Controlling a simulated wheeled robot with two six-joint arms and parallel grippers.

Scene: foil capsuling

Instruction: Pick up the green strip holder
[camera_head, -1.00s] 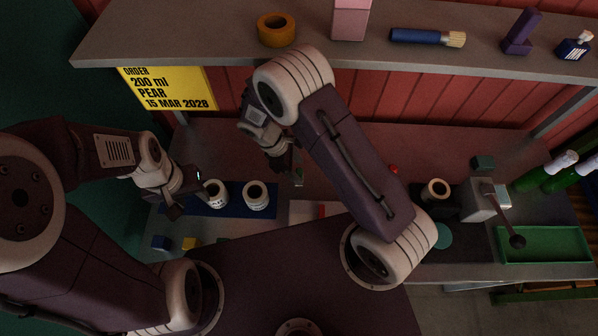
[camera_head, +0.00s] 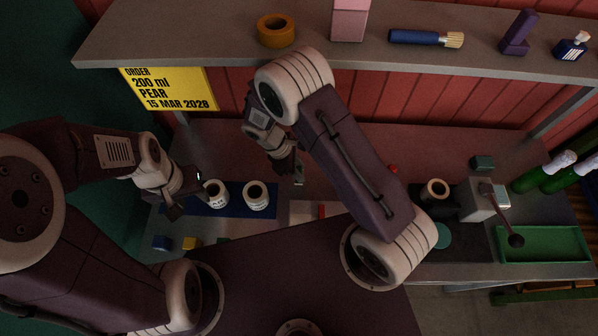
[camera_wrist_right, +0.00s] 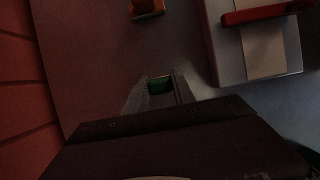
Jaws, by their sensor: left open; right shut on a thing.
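The green strip holder (camera_wrist_right: 160,85) shows as a small dark green piece between the fingertips of my right gripper (camera_wrist_right: 158,91) in the right wrist view. The fingers are shut on it, and they hide its sides. In the head view, my right gripper (camera_head: 297,172) is over the middle of the bench, with a small greenish piece at its tips. My left gripper (camera_head: 183,197) is open, just left of a white jar (camera_head: 215,193). I cannot tell from this view whether it touches the jar.
A second white jar (camera_head: 256,195) stands on the blue mat (camera_head: 236,208). A pale board with a red bar (camera_wrist_right: 262,12) lies close to my right gripper. Blue (camera_head: 162,243) and yellow (camera_head: 190,243) blocks lie near the front edge. A shelf (camera_head: 200,38) overhangs the back.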

